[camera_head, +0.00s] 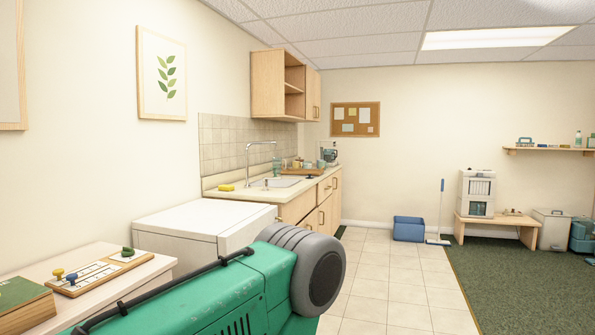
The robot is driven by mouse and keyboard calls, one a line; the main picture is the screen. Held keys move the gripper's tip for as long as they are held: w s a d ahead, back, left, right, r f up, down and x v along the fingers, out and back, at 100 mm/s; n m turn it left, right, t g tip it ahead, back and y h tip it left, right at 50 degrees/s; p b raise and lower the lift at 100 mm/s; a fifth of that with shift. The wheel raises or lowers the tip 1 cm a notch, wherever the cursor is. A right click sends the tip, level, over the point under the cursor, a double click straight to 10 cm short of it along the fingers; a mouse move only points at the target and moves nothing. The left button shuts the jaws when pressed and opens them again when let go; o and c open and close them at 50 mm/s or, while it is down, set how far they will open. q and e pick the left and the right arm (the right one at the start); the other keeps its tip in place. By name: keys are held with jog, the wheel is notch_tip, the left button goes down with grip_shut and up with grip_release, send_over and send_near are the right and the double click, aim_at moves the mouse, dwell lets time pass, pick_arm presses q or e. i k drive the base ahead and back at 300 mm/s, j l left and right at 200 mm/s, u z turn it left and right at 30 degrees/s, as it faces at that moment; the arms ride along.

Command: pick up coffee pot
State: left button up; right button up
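A small appliance (329,152) that looks like a coffee maker stands at the far end of the kitchen counter (228,193). A dark part shows low in it, but it is too small to tell whether this is the coffee pot. No other coffee pot can be made out. Neither of my grippers is in view.
A sink with a tall faucet (261,147), a yellow sponge (226,188) and a wooden board (303,171) are on the counter. A white cabinet (190,216) stands nearer. A blue bin (408,229) and a broom (440,210) stand by the back wall.

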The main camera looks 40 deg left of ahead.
aim_at(328, 155)
jog(key=i+j+u, duration=0.2)
jog(key=i, duration=0.2)
jog(key=i+j+u, duration=0.2)
jog(key=i, duration=0.2)
jog(key=i+u, duration=0.35)
jog(key=i, duration=3.7)
jog(key=i+l+u, duration=0.15)
jog(key=i+u, duration=0.15)
jog(key=i, duration=0.3)
jog(key=i+l+u, duration=0.3)
jog(key=i, duration=0.25)
jog(key=i+l+u, duration=0.3)
jog(key=i, duration=0.25)
